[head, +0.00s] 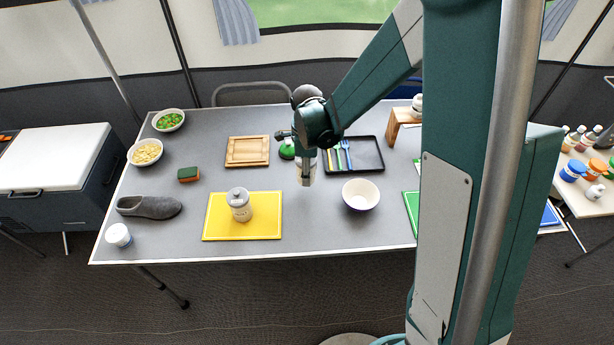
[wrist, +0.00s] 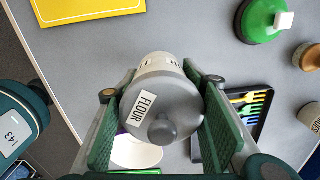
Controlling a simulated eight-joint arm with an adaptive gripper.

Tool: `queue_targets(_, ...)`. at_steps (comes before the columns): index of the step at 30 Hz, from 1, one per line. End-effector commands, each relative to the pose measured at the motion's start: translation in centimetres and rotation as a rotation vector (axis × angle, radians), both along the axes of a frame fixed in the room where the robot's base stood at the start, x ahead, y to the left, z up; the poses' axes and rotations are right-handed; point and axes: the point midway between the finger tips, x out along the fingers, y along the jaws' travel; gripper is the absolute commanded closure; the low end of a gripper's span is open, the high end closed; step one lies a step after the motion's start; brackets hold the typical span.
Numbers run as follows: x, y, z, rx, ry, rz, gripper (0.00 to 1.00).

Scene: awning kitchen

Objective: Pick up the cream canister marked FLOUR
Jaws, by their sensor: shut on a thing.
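The cream canister marked FLOUR (wrist: 157,64) is between the two green finger pads of my gripper (wrist: 163,80) in the wrist view. It has a grey lid with a dark knob and a white FLOUR label. My gripper is shut on its sides. In the head view my gripper (head: 306,168) points down over the middle of the grey table, and the pale canister body shows only partly there. I cannot tell for sure whether the canister's base touches the table.
A similar grey-lidded jar (head: 240,207) stands on the yellow board (head: 265,228) to the left. A white bowl (head: 360,195) is close on the right. A cutlery tray (head: 368,153) and a green-based object (head: 287,151) lie behind. The front middle of the table is clear.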

Motion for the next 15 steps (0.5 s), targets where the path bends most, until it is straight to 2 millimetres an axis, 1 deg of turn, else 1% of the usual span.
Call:
queue_targets(1, 0.0, 0.0, 1.0, 0.0, 0.0, 0.0, 0.75)
queue_targets(6, 0.0, 0.0, 3.1, 0.0, 0.0, 0.0, 0.75)
queue_targets(10, 0.0, 0.0, 4.2, 0.0, 0.0, 0.0, 0.75)
queue_targets(15, 0.0, 0.0, 4.8, 0.0, 0.0, 0.0, 0.75)
